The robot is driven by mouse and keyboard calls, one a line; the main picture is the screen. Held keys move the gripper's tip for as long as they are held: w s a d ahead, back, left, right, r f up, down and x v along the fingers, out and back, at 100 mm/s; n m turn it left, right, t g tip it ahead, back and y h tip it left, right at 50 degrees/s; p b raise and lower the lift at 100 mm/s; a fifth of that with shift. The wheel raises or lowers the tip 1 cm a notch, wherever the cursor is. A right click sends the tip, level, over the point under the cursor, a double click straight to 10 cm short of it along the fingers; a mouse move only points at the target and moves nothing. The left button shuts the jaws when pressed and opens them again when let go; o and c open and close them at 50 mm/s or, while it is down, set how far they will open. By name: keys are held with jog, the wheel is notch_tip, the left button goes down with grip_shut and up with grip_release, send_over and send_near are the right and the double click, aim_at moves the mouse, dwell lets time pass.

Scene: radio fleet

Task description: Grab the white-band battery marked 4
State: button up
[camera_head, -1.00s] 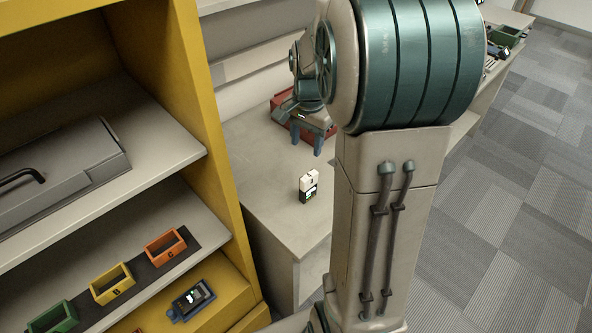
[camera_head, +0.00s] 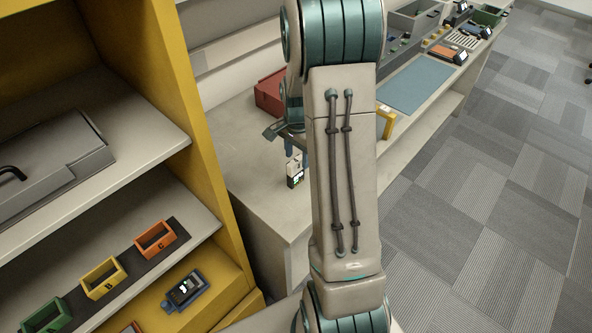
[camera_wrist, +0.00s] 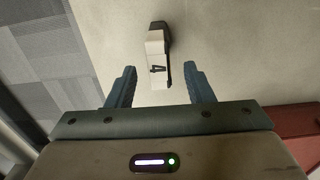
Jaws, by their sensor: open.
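In the head view the battery (camera_head: 294,172) stands near the bench's front end, beside my arm. My gripper (camera_wrist: 160,80) is open and empty, its two blue fingers spread to either side of the battery's near end in the wrist view. Whether the fingers reach its depth I cannot tell. In the head view my gripper (camera_head: 287,148) is partly hidden by my own arm, just behind the battery.
A red bin (camera_head: 270,92) stands on the bench behind the gripper. A yellow shelf unit (camera_head: 190,100) rises close on the left, holding orange, yellow and green holders. A blue mat (camera_head: 415,84) lies farther along the bench. Bare bench top surrounds the battery.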

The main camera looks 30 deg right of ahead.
aim_at(295, 172)
jog(key=shift+a+f+p, duration=0.2)
jog(key=shift+f, duration=0.9)
jog(key=shift+a+f+p, duration=0.15)
jog(key=shift+f, duration=0.9)
grip_shut()
jog(key=shift+r, duration=0.2)
